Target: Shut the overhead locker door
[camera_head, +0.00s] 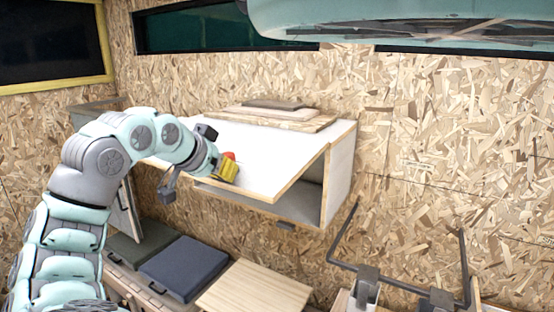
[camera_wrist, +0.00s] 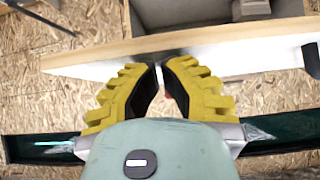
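The overhead locker (camera_head: 340,185) is a white box with raw wood edges on the chipboard wall. Its white door (camera_head: 262,160) stands open, sticking outward and sloping slightly down, with a dark gap under it at the right end. My gripper (camera_head: 226,170), with yellow ribbed fingers, is at the door's front edge, over its white upper face. In the wrist view the fingertips (camera_wrist: 160,66) are together against or just over the white face beside the wood edge of the door (camera_wrist: 190,40). I cannot tell whether they touch it. Nothing is clearly held.
Thin boards (camera_head: 280,117) lie on top of the locker by the wall. Below are a blue-grey cushion (camera_head: 185,267), a dark green one (camera_head: 143,242) and a pale wooden panel (camera_head: 255,288). A dark metal bar frame (camera_head: 400,278) stands at lower right. A dark window strip runs above.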

